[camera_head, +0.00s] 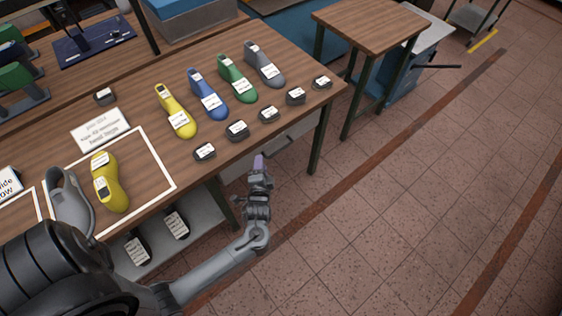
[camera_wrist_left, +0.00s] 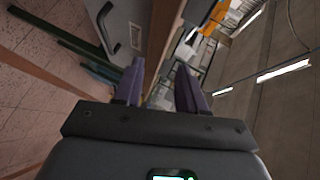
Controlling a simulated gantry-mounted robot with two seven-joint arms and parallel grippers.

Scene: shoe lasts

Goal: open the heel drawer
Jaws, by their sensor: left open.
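My left gripper (camera_head: 259,163) is in front of the workbench's front edge, with its purple fingers pointing toward the bench. In the left wrist view its two fingers (camera_wrist_left: 158,78) stand apart with nothing between them. A thin grey handle-like bar (camera_head: 288,143) shows beneath the bench edge, just beyond and right of the fingertips; most of what it belongs to is hidden under the top. The left wrist view shows a pale grey panel (camera_wrist_left: 118,17) with a dark handle (camera_wrist_left: 136,37), up and left of the fingers and apart from them. My right gripper is not in view.
The wooden bench (camera_head: 140,88) bears yellow, blue, green and grey shoe lasts and several small dark labelled pieces along its front edge. A yellow last (camera_head: 110,184) lies in a white outline. A side table (camera_head: 370,25) stands beyond. Tiled floor (camera_head: 400,200) is clear at right.

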